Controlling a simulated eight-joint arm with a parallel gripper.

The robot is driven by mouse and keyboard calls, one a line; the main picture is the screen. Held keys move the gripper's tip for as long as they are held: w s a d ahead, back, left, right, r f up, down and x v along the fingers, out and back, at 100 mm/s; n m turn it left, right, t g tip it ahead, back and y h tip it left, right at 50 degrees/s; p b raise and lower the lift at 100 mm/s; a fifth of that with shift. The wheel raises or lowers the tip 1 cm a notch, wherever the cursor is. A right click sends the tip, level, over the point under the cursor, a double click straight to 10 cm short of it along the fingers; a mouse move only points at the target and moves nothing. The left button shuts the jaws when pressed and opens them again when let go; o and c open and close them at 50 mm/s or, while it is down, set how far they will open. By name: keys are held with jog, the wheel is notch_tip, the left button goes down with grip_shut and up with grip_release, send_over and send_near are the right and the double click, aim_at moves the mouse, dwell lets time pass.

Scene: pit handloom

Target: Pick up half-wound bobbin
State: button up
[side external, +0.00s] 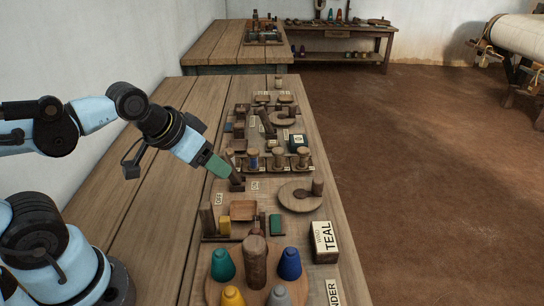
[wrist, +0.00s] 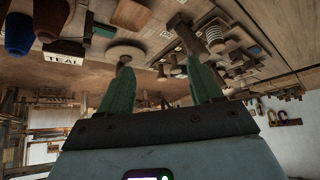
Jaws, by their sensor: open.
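Several wooden bobbins stand upright in a low rack (side external: 262,172) in the middle of the bench: a left bobbin (side external: 252,161) with blue on it, a middle bobbin (side external: 279,157) and a right bobbin (side external: 305,158). I cannot tell for sure which one is half-wound. A pale banded bobbin (wrist: 214,39) shows beyond my right finger in the wrist view. My gripper (side external: 232,178) is left of and nearer than the rack, tilted down, apart from the bobbins. In the wrist view my gripper (wrist: 162,82) has its two green fingers wide apart with nothing between them.
In front are a box marked TEAL (side external: 324,243), a round wooden disc (side external: 297,197) and a round board (side external: 216,286) with several coloured cones around a post. Small trays and labelled blocks crowd beyond the rack. The bench's left side (side external: 125,205) is bare.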

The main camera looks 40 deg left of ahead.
jog(key=w+a+m+h, duration=0.1)
jog(key=w+a+h, duration=0.1)
jog(key=w, duration=0.1)
jog(key=w+a+m+g+h, duration=0.1)
jog(key=w+a+m+h, duration=0.1)
jog(key=w, duration=0.1)
jog(key=w+a+m+g+h, duration=0.1)
jog(key=w+a+m, duration=0.1)
jog(key=w, duration=0.1)
jog(key=shift+w+a+f+h, duration=0.15)
jog(key=shift+a+f+h, duration=0.15)
jog(key=shift+f+h, duration=0.1)
jog(key=w+a+f+m+h, duration=0.1)
jog(key=w+a+m+h, duration=0.15)
jog(key=a, duration=0.25)
jog(key=m+t+h, duration=0.2)
jog(key=m, duration=0.2)
send_near(252, 151)
jog(key=x, duration=0.8)
jog(key=shift+w+d+f, duration=0.2)
jog(key=shift+w, duration=0.05)
jog(key=c, duration=1.1)
